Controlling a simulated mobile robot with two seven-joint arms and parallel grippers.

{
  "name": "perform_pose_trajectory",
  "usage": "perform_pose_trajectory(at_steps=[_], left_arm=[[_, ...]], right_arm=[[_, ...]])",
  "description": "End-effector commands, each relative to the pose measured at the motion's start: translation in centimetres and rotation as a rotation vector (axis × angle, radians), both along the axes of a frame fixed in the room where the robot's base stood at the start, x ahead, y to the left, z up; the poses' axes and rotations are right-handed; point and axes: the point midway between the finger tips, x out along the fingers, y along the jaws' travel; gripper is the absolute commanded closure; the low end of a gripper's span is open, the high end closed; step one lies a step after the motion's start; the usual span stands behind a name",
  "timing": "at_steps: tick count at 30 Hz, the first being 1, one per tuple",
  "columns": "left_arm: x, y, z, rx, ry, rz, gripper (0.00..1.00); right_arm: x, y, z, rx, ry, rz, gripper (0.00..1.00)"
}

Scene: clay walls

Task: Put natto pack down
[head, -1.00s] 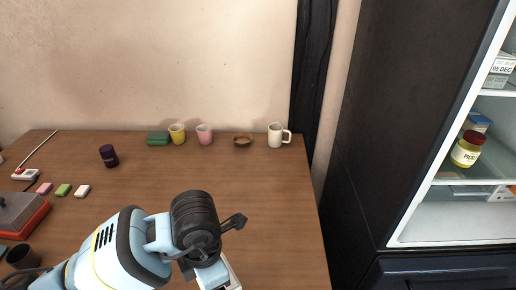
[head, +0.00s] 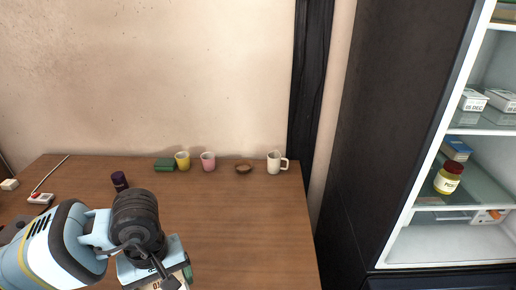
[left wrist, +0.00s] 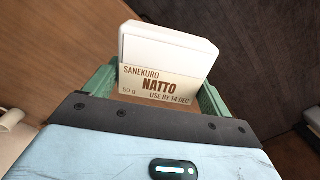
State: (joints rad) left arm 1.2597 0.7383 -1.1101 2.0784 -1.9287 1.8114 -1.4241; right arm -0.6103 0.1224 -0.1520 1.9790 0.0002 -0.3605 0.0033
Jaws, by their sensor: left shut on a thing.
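The natto pack (left wrist: 165,65) is a white box with a cream label reading "SANEKURO NATTO, 50 g, USE BY 14 DEC". In the left wrist view it sits between the green fingers of my left gripper (left wrist: 157,92), which is shut on it. In the head view my left gripper (head: 166,279) is low at the bottom edge, over the brown table (head: 240,225), and only a sliver of the pack shows there. I cannot tell how high above the table the pack is. My right gripper is not in view.
At the table's back stand a green block (head: 165,164), a yellow cup (head: 183,161), a pink cup (head: 208,161), a brown bowl (head: 243,169) and a white mug (head: 275,163). A dark jar (head: 119,181) is left. The table's right half is clear. An open fridge (head: 455,226) holds boxes and a jar (head: 448,179).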

Motion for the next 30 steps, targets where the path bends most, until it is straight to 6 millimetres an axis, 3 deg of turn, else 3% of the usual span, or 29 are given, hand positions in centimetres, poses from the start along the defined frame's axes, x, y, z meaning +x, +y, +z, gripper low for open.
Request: perform_pose_trajectory(at_steps=[3,12,30], left_arm=[[-0.4,1.1,2.1,-0.002,-0.013,-0.173,0.4],[-1.3,2.5,4.3,-0.01,-0.018,-0.472,0.4],[-1.4,2.7,4.4,-0.012,-0.016,-0.52,0.4]], right_arm=[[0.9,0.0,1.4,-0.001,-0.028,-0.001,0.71],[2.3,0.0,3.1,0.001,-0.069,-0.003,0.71],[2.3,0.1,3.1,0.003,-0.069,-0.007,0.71]])
